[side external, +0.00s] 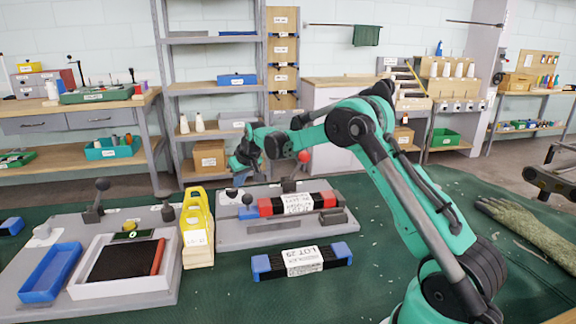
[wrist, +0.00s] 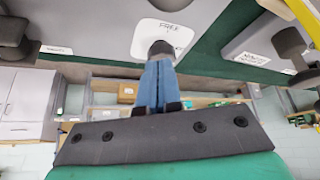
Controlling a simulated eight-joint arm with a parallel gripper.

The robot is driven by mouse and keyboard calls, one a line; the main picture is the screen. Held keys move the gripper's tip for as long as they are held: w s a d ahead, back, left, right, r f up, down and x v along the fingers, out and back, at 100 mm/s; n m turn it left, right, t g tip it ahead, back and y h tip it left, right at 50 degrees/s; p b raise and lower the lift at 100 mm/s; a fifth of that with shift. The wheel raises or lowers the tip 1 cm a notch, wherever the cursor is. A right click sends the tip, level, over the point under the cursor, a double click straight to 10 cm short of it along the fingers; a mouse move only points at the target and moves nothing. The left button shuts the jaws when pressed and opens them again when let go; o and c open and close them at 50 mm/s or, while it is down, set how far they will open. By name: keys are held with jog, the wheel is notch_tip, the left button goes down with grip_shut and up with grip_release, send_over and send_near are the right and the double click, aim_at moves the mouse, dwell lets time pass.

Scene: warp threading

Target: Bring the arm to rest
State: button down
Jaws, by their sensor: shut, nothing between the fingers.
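My teal arm reaches from the lower right over the table, with its wrist bent downward. My gripper (side external: 238,183) hangs just above the left end of the grey board (side external: 262,233) in the side view. In the wrist view my gripper (wrist: 158,75) has its two blue fingers pressed together with nothing between them. Its dark tip lies in front of a white plate marked "FREE" (wrist: 164,36); I cannot tell whether it touches the plate. The fingertips are small and hard to make out in the side view.
A red-ended warp block (side external: 298,204) sits on the board, beside a red-knobbed lever (side external: 304,157). A blue-ended block marked "LOT 29" (side external: 301,261) lies on the green mat. A yellow holder (side external: 197,230), white tray (side external: 122,288) and blue bin (side external: 50,273) stand left. A glove (side external: 530,230) lies right.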

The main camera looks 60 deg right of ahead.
jog(key=shift+r, duration=1.25)
jog(key=s+a+r+n, duration=0.1)
jog(key=s+a+r, duration=0.75)
jog(key=a, duration=0.35)
jog(key=s+a+f+n, duration=0.1)
jog(key=s+a+f, duration=0.1)
jog(key=s, duration=0.5)
jog(key=s+a+f+n+t+y, duration=0.1)
jog(key=s+a+f, duration=0.1)
jog(key=s+a, duration=0.3)
jog(key=shift+s+a+t+y, duration=0.15)
jog(key=shift+s+t+y, duration=0.15)
jog(key=shift+s, duration=0.6)
